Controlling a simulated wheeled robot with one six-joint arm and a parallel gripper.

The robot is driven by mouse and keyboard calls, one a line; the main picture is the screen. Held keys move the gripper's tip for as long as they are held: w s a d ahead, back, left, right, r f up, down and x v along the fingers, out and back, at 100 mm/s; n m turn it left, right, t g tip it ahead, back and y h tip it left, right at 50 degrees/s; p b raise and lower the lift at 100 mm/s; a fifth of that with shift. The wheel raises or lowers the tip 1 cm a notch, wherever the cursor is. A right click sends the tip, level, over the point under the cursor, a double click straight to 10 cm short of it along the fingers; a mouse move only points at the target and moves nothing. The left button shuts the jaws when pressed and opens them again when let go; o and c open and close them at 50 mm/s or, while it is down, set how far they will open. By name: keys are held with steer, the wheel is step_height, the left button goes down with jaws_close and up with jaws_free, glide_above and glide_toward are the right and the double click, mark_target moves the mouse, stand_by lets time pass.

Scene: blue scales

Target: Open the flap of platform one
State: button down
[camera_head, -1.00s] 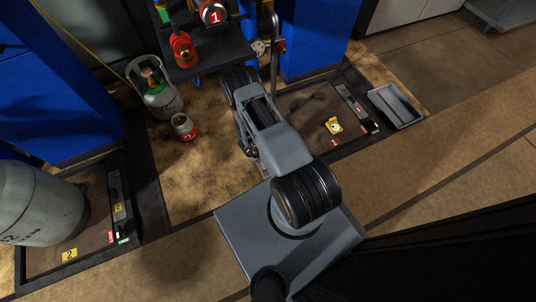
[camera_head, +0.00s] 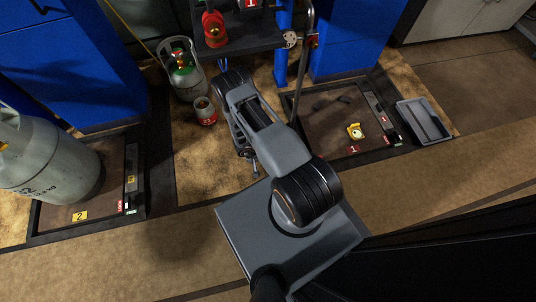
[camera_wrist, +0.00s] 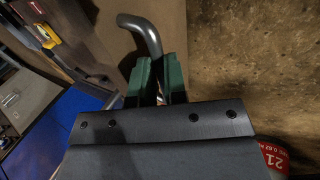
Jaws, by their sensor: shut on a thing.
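Platform one (camera_head: 325,122) is a dark, framed floor plate with a red "1" label, right of my arm in the head view. A long strip (camera_head: 378,115) with a small red mark runs along its right side. No flap stands out clearly. In the wrist view, the green fingers of my gripper (camera_wrist: 159,75) are shut on a grey bent bar (camera_wrist: 140,24). Its curved end sticks out beyond the fingertips. I cannot tell what the bar belongs to. In the head view my own arm mostly hides the gripper.
A yellow object (camera_head: 356,131) lies on platform one, with a grey tray (camera_head: 424,122) to its right. A small red-labelled canister (camera_head: 205,112) and a gas cylinder (camera_head: 184,75) stand left of my arm. A large cylinder (camera_head: 45,162) stands on platform two (camera_head: 90,200).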

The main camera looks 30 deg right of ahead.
steer(key=shift+w+a+f+b, duration=0.1)
steer(key=shift+a+f+b, duration=0.45)
steer(key=shift+a+f, duration=0.5)
steer(key=shift+w+a, duration=0.1)
steer(key=shift+a, duration=0.2)
steer(key=c, duration=1.2)
jaws_free()
steer(key=shift+o, duration=0.2)
steer(key=shift+w+d+r, duration=0.1)
steer(key=w+a+r+p, duration=0.2)
steer(key=a, duration=0.5)
steer(key=w+a+r+p, duration=0.1)
steer(key=w+a+r, duration=0.1)
steer(key=a, duration=0.4)
steer(key=shift+a+r+p, duration=0.15)
steer(key=shift+a+p, duration=0.25)
